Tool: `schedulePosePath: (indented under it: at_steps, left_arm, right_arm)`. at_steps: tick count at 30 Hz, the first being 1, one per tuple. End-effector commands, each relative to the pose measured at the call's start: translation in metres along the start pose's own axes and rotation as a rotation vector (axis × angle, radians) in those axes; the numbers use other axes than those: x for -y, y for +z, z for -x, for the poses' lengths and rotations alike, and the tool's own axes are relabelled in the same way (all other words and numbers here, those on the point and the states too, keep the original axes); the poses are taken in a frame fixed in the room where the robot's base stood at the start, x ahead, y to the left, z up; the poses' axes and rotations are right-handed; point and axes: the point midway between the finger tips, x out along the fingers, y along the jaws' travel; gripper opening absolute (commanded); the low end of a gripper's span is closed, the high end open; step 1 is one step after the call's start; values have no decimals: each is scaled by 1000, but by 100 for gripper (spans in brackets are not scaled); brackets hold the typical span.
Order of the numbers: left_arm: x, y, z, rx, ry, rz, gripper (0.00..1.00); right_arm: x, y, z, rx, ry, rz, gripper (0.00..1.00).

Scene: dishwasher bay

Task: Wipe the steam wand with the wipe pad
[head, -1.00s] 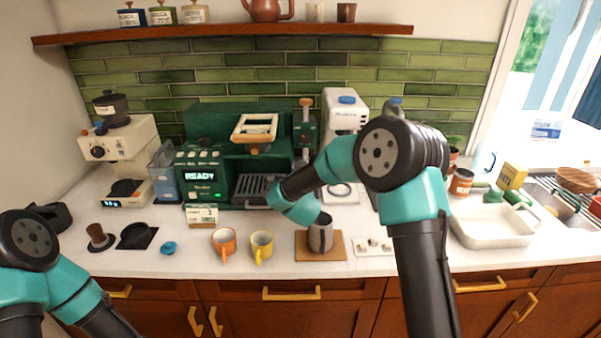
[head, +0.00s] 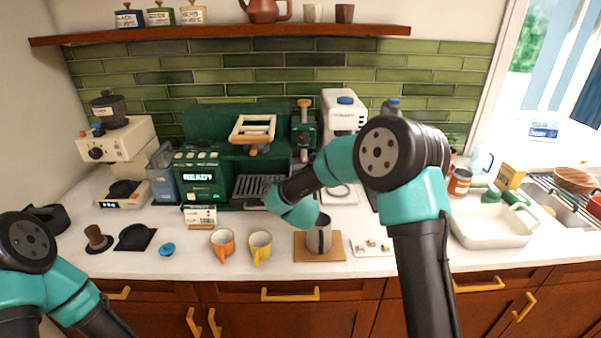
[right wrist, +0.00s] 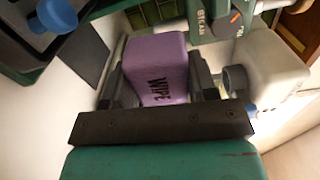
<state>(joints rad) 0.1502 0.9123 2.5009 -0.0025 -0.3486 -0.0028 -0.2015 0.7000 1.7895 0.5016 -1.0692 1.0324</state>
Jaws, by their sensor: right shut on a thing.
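The purple wipe pad (right wrist: 158,68), with dark lettering, sits between the two fingers of my right gripper (right wrist: 160,85), which is shut on it. In the head view my right arm reaches toward the green espresso machine (head: 205,185) and hides that gripper and the pad. A green steam unit (head: 304,128) stands at the machine's right side. In the right wrist view a green body with light lettering (right wrist: 222,20) shows just beyond the pad, at upper right. I cannot clearly make out the steam wand or whether the pad touches it. My left gripper is outside the view.
A white grinder (head: 343,112) is behind my right arm.

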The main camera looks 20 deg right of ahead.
Motion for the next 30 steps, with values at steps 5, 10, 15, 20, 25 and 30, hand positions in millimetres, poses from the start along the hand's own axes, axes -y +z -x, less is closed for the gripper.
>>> schedulePosePath:
  at_steps: [5,10,15,20,25,30]
  left_arm:
    - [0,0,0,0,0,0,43]
    - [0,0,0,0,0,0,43]
    - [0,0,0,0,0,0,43]
    - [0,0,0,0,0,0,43]
    - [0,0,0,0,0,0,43]
    - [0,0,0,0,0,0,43]
  right_arm:
    - [-1,0,-13,-1,0,0,34]
    - [-1,-1,-29,-1,-1,-1,34]
    - [-1,0,-44,-1,-1,0,34]
    - [-1,0,-57,-1,-1,0,34]
    - [-1,0,-65,-1,-1,0,34]
    - [-1,0,-66,0,-1,0,34]
